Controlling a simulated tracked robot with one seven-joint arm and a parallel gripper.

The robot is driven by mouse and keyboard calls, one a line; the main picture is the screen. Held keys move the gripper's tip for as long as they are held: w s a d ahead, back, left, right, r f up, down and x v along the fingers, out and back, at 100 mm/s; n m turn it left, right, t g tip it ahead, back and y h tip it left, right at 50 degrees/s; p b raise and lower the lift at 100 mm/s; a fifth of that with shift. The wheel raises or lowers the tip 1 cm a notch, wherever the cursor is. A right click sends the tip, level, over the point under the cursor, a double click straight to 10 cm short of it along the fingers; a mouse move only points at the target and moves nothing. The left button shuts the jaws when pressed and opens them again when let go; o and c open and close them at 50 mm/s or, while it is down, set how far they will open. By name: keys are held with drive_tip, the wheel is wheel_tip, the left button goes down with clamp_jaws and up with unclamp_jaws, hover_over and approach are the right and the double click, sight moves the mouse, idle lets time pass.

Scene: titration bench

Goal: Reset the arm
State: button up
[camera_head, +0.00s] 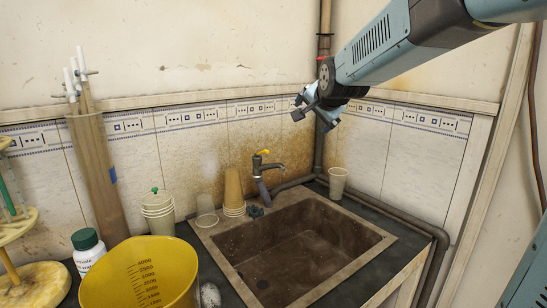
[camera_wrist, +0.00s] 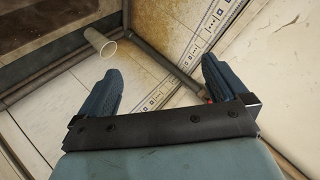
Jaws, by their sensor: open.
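My gripper (camera_head: 308,106) is at the end of my blue-grey arm, raised in front of the corner pipe and above the sink in the head view. In the wrist view my gripper (camera_wrist: 158,88) shows two dark fingers spread well apart with nothing between them. Past the fingers are the tiled wall and the pipe. The gripper touches nothing that I can see.
A brown sink (camera_head: 300,246) with a tap (camera_head: 264,176) lies below. A lone cup (camera_head: 338,182) stands at its back right; it also shows in the wrist view (camera_wrist: 98,41). Stacked cups (camera_head: 233,190), a yellow measuring bucket (camera_head: 140,275) and a green-capped bottle (camera_head: 88,250) stand left.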

drive_tip(key=s+d+f+n+g, duration=0.2)
drive_tip(key=s+d+f, duration=0.1)
drive_tip(key=s, duration=0.7)
drive_tip(key=s+d+f+n+g+h, duration=0.1)
drive_tip(key=s+d+f+n+g, duration=0.1)
drive_tip(key=s, duration=0.9)
drive_tip(key=s+d+f+n+g, duration=0.2)
drive_tip(key=s+d+f+n, duration=0.2)
drive_tip(key=s+d, duration=0.3)
drive_tip(key=s+f, duration=0.1)
drive_tip(key=s, duration=0.2)
drive_tip(key=shift+s+d+f+h, duration=0.25)
drive_tip(key=shift+s+f+h, duration=0.05)
drive_tip(key=shift+h, duration=0.1)
